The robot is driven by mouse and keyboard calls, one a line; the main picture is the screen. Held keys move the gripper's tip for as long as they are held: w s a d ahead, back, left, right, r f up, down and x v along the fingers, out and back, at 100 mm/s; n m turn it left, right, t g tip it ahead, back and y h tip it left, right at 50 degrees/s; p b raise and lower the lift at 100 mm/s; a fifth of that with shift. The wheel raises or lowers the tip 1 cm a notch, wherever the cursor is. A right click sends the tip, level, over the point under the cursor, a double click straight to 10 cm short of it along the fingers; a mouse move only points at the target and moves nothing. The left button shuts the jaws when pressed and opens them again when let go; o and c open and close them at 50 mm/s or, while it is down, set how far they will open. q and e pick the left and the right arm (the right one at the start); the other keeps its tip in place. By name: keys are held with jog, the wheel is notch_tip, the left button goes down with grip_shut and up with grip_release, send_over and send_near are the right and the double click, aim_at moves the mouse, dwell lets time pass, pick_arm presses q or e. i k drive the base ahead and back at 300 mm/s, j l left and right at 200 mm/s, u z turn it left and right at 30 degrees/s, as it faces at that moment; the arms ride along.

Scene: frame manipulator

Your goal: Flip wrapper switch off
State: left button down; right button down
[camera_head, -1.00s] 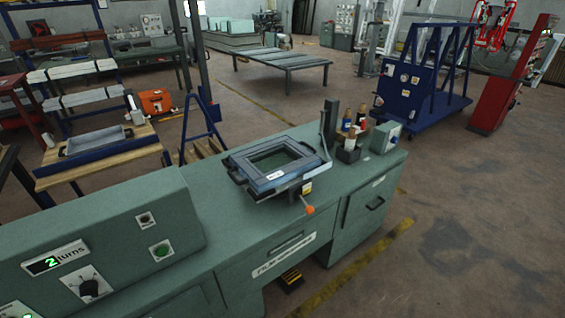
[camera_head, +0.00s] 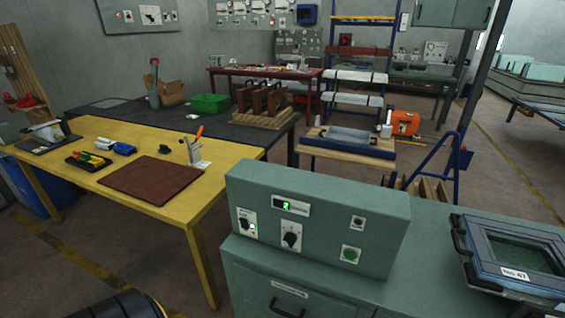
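The green wrapper control panel (camera_head: 318,222) stands on the green cabinet (camera_head: 300,281) in the middle of the view. At its left end is a small switch plate (camera_head: 246,222) with a lit green spot. Its lever position is too small to tell. Right of it are a display (camera_head: 291,206) with a green digit, a black rotary knob (camera_head: 291,238), a green button (camera_head: 349,254) and a small dark button (camera_head: 357,222). Neither gripper is in view.
A dark frame (camera_head: 518,256) labelled No 47 lies on the bench at right. A yellow table (camera_head: 120,150) with tools and a brown mat (camera_head: 151,178) stands at left. A blue stand (camera_head: 437,166) is behind the bench. Floor shows at lower left.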

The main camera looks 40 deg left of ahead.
aim_at(244, 222)
jog(key=u, duration=1.6)
